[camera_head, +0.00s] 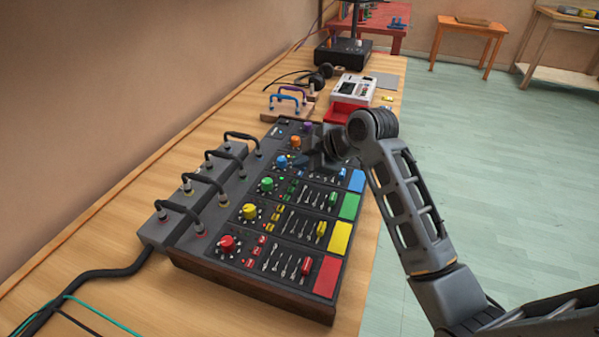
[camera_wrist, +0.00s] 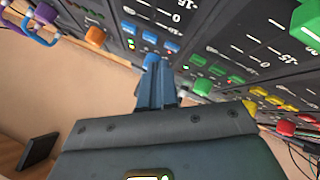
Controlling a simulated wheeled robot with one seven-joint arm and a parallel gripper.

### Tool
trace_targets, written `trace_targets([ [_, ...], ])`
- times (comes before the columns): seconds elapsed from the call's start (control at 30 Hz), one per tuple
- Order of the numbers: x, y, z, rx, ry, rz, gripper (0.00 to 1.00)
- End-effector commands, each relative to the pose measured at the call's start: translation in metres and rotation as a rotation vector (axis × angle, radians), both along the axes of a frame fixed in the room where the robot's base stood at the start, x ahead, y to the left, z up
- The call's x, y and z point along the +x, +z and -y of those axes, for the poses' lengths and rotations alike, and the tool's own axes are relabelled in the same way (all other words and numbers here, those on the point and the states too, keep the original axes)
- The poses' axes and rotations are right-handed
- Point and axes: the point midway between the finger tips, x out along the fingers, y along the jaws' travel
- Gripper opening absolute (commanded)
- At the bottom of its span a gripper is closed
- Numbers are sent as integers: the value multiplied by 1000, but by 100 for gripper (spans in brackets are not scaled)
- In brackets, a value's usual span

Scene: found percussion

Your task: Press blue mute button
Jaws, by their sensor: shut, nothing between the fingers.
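The mixing console (camera_head: 240,283) has colour-coded channel strips. In the wrist view, the blue strip shows a row of small blue buttons (camera_wrist: 149,37); I cannot read which is mute. A blue knob (camera_wrist: 150,61) is beside them, partly behind my fingertips; it also shows in the head view (camera_head: 282,161). My gripper (camera_wrist: 157,66) is shut and empty, its tips close to the blue knob and buttons. I cannot tell whether they touch. In the head view my gripper and wrist cover much of the blue strip and its buttons.
Green (camera_head: 267,184), yellow (camera_head: 249,211) and red (camera_head: 227,243) knobs lie nearer on the console. Black cables loop along its left side. A red box (camera_head: 343,112), a white device (camera_head: 354,88) and headphones (camera_head: 317,80) are farther back on the table.

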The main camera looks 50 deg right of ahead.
Motion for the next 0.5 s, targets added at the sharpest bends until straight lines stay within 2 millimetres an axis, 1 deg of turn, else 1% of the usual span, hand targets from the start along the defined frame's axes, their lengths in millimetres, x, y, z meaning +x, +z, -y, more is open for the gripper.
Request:
trace_targets([
  [0.2, 0, -9, -1, 0, 2, 0, 0],
  [0.5, 0, -8, 0, 0, 0, 0, 0],
])
